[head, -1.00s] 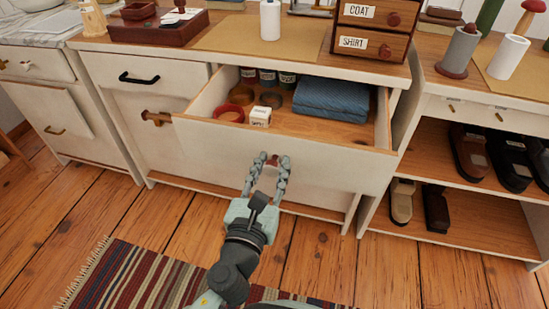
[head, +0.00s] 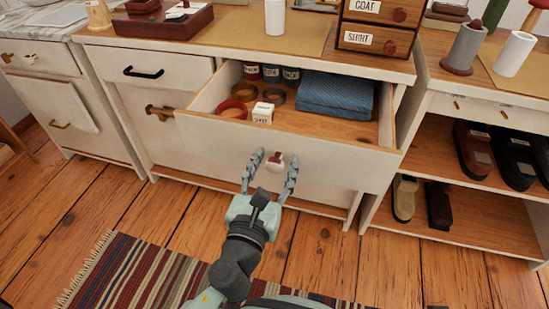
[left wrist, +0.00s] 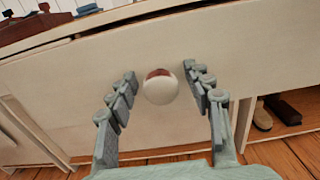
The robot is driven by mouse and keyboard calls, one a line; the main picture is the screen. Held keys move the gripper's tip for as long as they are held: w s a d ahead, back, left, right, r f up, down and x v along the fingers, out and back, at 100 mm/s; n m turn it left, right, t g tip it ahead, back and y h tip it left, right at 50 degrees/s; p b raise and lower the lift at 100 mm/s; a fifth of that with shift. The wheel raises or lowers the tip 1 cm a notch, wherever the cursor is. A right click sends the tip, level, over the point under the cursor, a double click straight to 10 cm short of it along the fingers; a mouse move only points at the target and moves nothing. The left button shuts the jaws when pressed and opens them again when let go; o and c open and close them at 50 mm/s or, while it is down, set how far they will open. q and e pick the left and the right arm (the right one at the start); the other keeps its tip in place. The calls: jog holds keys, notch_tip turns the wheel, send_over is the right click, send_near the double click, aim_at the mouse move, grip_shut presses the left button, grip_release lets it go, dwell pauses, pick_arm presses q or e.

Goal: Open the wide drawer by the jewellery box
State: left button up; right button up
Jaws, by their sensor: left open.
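The wide drawer (head: 325,160) of the cream cabinet stands pulled out in the head view, with its inside showing. Its round pale knob (head: 275,163) is on the front panel. In the left wrist view the knob (left wrist: 160,87) shows with a reddish patch, between and beyond the fingers. My left gripper (head: 270,158) is open in front of the drawer front, fingers apart on either side of the knob and not closed on it. The jewellery box (head: 163,20) is probably the dark red-brown box on the cabinet top at left. My right gripper is not in view.
The drawer holds a folded blue cloth (head: 336,95), a small white box (head: 263,113), red and brown rings and several jars. A shoe shelf (head: 465,222) stands at right. A striped rug (head: 150,275) lies on the wooden floor.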

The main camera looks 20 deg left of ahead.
pick_arm(q)
notch_tip(320, 180, up, 10)
jog(key=shift+f, duration=0.1)
dwell(0.7)
